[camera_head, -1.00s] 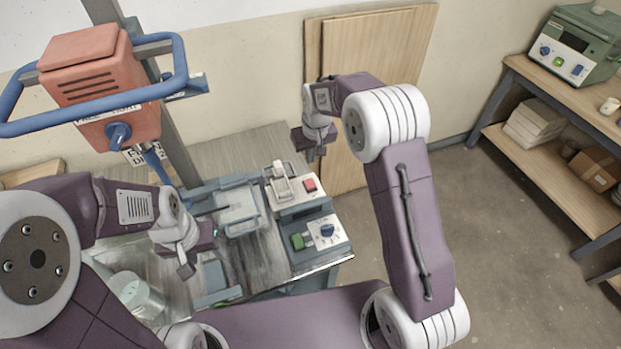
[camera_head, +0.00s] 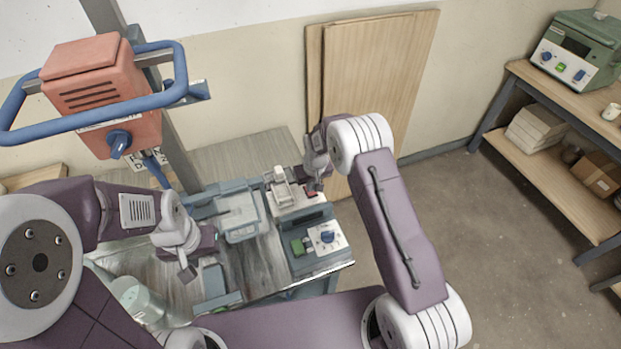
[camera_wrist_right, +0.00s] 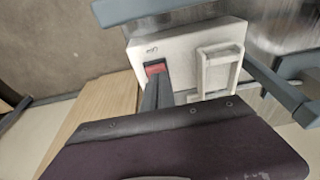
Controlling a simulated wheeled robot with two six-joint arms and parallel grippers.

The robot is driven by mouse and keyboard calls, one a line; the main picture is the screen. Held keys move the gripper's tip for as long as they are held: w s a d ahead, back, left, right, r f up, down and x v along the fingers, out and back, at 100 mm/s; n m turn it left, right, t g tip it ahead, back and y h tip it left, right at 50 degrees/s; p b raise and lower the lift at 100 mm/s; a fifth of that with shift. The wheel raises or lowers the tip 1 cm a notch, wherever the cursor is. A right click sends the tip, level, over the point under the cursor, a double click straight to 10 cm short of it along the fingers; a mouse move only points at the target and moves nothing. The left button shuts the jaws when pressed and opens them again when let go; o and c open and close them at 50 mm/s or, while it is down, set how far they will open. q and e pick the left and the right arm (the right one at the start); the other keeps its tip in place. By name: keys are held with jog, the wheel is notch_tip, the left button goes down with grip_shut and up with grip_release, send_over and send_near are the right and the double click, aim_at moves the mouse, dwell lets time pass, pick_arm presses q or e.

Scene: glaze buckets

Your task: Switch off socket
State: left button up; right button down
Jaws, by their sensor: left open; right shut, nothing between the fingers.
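The socket (camera_head: 299,204) is a pale box at the back right of the bench, with a red switch (camera_head: 312,193) at its right end and a raised white part. In the right wrist view the socket plate (camera_wrist_right: 188,40) shows the red switch (camera_wrist_right: 156,68) and a raised white frame (camera_wrist_right: 218,72). My right gripper (camera_head: 314,186) is shut and empty, with its fingertips at the red switch; in the right wrist view they overlap its lower edge. Whether they touch or press it I cannot tell. My left gripper (camera_head: 190,262) is open and empty over the left of the bench.
A glass jar (camera_head: 140,297) stands at front left. An orange box (camera_head: 100,85) with a blue handle hangs at upper left.

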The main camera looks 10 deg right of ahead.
jog(key=shift+f, duration=0.15)
jog(key=shift+s+f+b, duration=0.1)
jog(key=shift+f+b, duration=0.2)
jog(key=shift+f, duration=0.05)
jog(key=shift+s+f, duration=0.15)
jog(key=shift+f, duration=0.1)
jog(key=shift+s+d+r, duration=0.1)
jog(key=shift+s+r, duration=0.1)
jog(key=shift+w, duration=0.5)
pick_arm(q)
jog(key=shift+s+d+f, duration=0.1)
jog(key=shift+s+f, duration=0.2)
jog(key=shift+f, duration=0.15)
pick_arm(e)
jog(key=shift+w+r, duration=0.2)
jog(key=shift+w, duration=0.15)
